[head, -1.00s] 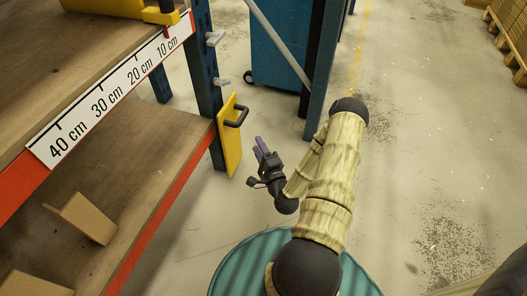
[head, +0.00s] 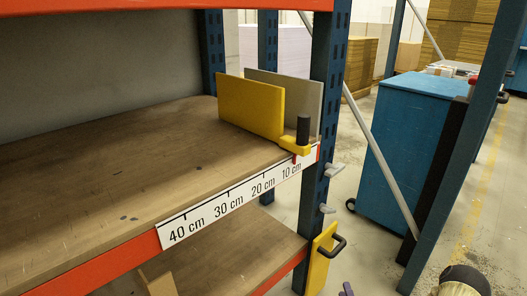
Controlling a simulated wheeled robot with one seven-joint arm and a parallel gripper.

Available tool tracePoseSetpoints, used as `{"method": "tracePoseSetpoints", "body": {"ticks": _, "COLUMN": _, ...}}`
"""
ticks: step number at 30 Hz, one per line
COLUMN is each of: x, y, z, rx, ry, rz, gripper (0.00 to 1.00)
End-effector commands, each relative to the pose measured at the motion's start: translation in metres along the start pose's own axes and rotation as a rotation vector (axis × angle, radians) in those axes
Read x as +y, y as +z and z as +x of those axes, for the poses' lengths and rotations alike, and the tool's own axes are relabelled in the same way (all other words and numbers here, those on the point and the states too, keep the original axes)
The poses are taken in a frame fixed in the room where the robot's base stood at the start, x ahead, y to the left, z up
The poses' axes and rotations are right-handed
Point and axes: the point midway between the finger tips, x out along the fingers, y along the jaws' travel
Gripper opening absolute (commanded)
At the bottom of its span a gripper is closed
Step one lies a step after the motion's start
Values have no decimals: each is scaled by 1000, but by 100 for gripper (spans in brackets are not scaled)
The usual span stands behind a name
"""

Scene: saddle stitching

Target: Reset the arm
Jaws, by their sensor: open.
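My gripper (head: 346,290) shows only as purple fingertips at the bottom edge of the head view. The fingers are open, and nothing shows between the small part in view. It is in front of the shelf rack, low and just right of the yellow plate with a black handle (head: 322,258) on the rack's side. A dark joint of my arm shows at the bottom right, with pale ribbed covering beside it. The rest of the arm is below the picture.
The rack's wooden shelf (head: 120,185) has an orange front edge with a centimetre scale (head: 225,205). A yellow divider with a black knob (head: 250,108) stands at its right end. A blue cabinet (head: 405,150) stands behind the rack's post. Open floor lies to the right.

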Motion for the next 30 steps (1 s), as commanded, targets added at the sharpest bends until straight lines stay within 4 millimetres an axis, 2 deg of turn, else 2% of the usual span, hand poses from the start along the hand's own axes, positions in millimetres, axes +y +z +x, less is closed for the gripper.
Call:
{"method": "tracePoseSetpoints", "body": {"ticks": 1, "x": -10, "y": 6, "z": 8, "rx": -41, "ry": 31, "rz": -52, "gripper": 41}}
{"method": "tracePoseSetpoints", "body": {"ticks": 6, "x": -25, "y": 29, "z": 28, "rx": -201, "ry": 196, "rz": -285, "gripper": 41}}
{"method": "tracePoseSetpoints", "body": {"ticks": 15, "x": -61, "y": 55, "z": 44, "rx": -442, "ry": 470, "rz": -700, "gripper": 41}}
{"method": "tracePoseSetpoints", "body": {"ticks": 23, "x": -113, "y": 67, "z": 39, "rx": -597, "ry": 681, "rz": -999, "gripper": 41}}
{"method": "tracePoseSetpoints", "body": {"ticks": 30, "x": -177, "y": 80, "z": 20, "rx": -714, "ry": 854, "rz": -1199, "gripper": 41}}
